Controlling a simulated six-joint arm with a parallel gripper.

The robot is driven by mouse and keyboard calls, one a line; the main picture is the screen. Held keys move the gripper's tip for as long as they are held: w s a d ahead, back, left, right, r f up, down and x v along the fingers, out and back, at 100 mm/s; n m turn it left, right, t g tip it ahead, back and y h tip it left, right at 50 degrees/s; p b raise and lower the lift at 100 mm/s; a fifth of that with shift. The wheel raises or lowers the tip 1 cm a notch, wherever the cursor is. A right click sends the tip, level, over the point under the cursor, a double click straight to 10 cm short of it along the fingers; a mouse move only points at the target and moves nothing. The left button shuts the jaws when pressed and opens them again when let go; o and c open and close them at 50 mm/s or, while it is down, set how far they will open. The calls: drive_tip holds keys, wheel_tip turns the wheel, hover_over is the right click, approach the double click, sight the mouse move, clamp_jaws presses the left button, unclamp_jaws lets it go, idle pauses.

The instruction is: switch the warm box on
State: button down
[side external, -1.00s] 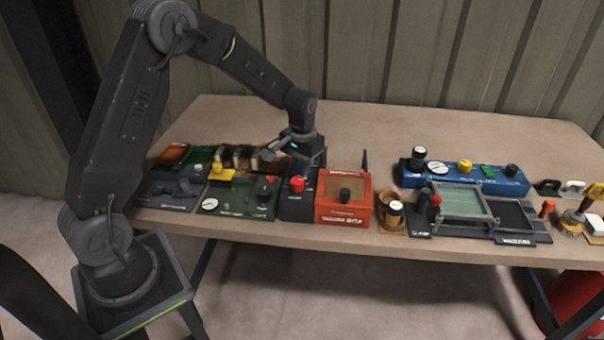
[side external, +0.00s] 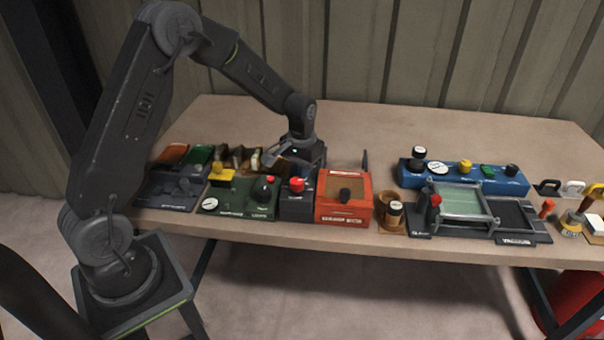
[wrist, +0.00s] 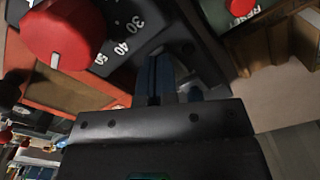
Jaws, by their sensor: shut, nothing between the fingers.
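The warm box (side external: 345,212) is an orange-red box with a tan top and a dark knob, near the table's front edge. A dark panel (side external: 297,208) with a red knob (side external: 297,185) adjoins its left side. In the wrist view the red knob (wrist: 62,35) has a white pointer line and a dial (wrist: 120,35) with numbers, and part of the orange box (wrist: 40,92) shows. My gripper (wrist: 170,72) is shut and empty over the dark panel, beside the dial. In the side view my gripper's body is behind the red knob; its fingertips are hidden there. Contact is unclear.
A green panel (side external: 232,200) with a yellow part and a dark, red-marked knob stands to the left. A wooden rack (side external: 238,155) is behind it. A wooden holder (side external: 392,222) and a blue panel (side external: 470,180) are to the right. The back of the table is clear.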

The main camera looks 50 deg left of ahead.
drive_tip(key=shift+r, duration=3.45)
drive_tip(key=shift+r, duration=0.1)
drive_tip(key=s+d+r+m+t, duration=0.25)
drive_tip(key=s+d+r, duration=0.45)
drive_tip(key=s+r, duration=0.45)
drive_tip(key=s+d+r+t, duration=0.2)
drive_tip(key=s+d+t, duration=0.1)
drive_tip(key=s, duration=0.9)
drive_tip(key=shift+s+d, duration=0.2)
drive_tip(key=shift+s, duration=0.15)
drive_tip(key=shift+m, duration=0.25)
